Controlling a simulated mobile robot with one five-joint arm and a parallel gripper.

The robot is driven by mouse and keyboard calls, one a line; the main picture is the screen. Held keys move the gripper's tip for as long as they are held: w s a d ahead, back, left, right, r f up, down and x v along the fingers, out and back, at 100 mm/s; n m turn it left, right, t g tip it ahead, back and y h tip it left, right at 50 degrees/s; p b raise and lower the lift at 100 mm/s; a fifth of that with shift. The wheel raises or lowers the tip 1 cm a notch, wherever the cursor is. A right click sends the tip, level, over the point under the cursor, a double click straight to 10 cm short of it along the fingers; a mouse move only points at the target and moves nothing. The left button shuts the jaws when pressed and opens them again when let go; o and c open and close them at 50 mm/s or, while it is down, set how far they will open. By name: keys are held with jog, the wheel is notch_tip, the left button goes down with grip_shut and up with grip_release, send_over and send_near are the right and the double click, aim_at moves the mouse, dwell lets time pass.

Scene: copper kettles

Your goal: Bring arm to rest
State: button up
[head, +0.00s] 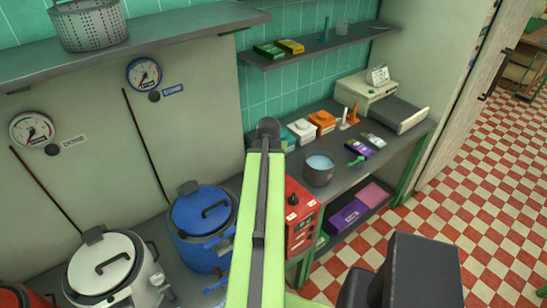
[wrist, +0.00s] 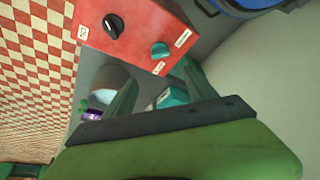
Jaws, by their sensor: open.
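My light green arm (head: 254,230) rises from the bottom of the head view, up to a dark joint in front of the back counter. A dark block at the lower right of that view also looks like part of me. My gripper (wrist: 160,82) shows in the wrist view as two green fingers spread apart, with nothing held between them. A red control box (wrist: 140,30) with a black knob and a teal knob fills the upper part of the wrist view. In the head view this red box (head: 300,222) stands right of my arm, partly hidden by it.
A blue-lidded kettle (head: 203,215) and a white-lidded kettle (head: 105,268) stand at left. A grey pot (head: 318,172), several small boxes and a scale (head: 398,115) sit on the counter. A shelf (head: 320,46) hangs above. Red-and-white tiled floor (head: 470,200) is clear at right.

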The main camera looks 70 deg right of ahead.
jog(key=shift+v, duration=0.85)
